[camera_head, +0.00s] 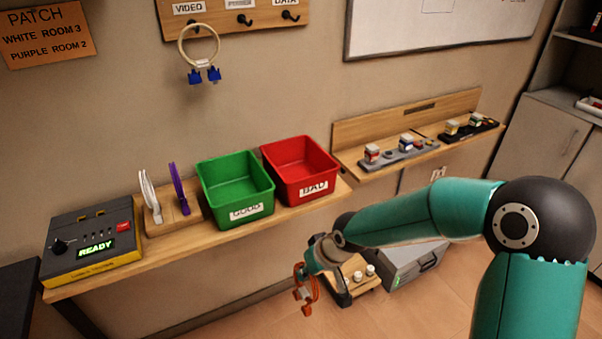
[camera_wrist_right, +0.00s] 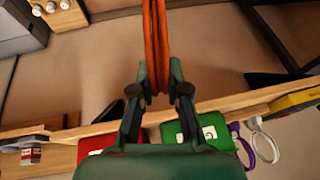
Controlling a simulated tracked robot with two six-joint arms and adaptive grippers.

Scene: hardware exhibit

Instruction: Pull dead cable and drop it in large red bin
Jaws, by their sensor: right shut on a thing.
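An orange cable (camera_head: 303,287) hangs from my right gripper (camera_head: 312,264), which is shut on it in front of and below the shelf. In the right wrist view the orange cable (camera_wrist_right: 155,45) runs between the fingers of my right gripper (camera_wrist_right: 157,75). The large red bin (camera_head: 300,169), labelled BAD, stands on the shelf, above the right gripper in the head view. It looks empty inside. It shows partly behind the gripper in the wrist view (camera_wrist_right: 97,142). My left gripper is in neither view.
A green bin (camera_head: 235,188), labelled GOOD, stands left of the red bin. A stand (camera_head: 172,218) with white and purple cables and a tester reading READY (camera_head: 92,243) are farther left. A grey box (camera_head: 412,265) sits on the floor. The shelf edge (camera_head: 240,233) lies between gripper and bins.

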